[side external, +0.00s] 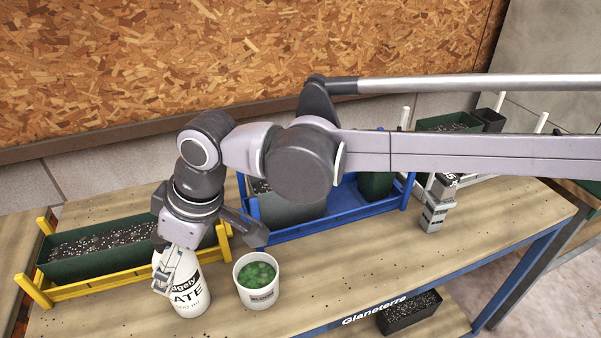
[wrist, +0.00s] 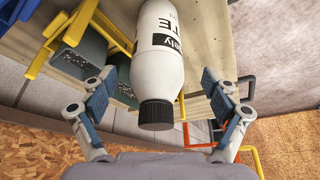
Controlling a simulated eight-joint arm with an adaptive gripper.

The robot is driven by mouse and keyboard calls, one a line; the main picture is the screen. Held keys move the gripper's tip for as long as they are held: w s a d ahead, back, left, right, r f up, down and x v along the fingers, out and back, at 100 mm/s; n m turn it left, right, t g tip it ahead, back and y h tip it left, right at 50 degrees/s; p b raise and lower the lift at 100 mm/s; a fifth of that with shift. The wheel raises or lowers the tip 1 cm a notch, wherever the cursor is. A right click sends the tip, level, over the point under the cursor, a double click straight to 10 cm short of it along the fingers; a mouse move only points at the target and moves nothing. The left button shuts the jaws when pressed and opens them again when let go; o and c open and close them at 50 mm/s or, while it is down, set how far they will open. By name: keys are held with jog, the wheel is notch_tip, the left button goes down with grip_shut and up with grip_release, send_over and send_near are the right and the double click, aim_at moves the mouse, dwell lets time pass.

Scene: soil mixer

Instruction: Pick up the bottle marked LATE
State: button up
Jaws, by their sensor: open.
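The white bottle marked LATE (side external: 192,298) stands upright near the front left of the wooden table in the side view. Its upper part is hidden by my gripper (side external: 175,265), which is over and around its top. In the wrist view the bottle (wrist: 160,65) has a black ribbed cap and dark lettering. My gripper (wrist: 156,92) is open there, with one finger on each side of the bottle and a visible gap on both sides. No grip on the bottle shows.
A white pot of green pieces (side external: 257,283) stands close to the bottle's right. Behind it is a yellow rack (side external: 88,289) with a dark green planter (side external: 100,255). A blue tray (side external: 338,207) lies further back. The table's front right is mostly clear.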

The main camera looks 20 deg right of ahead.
jog(key=shift+w+x, duration=0.1)
jog(key=shift+x, duration=1)
jog(key=shift+w+x, duration=0.15)
jog(key=shift+x, duration=0.9)
jog(key=shift+r, duration=0.1)
jog(key=c, duration=1.8)
jog(key=shift+o, duration=0.2)
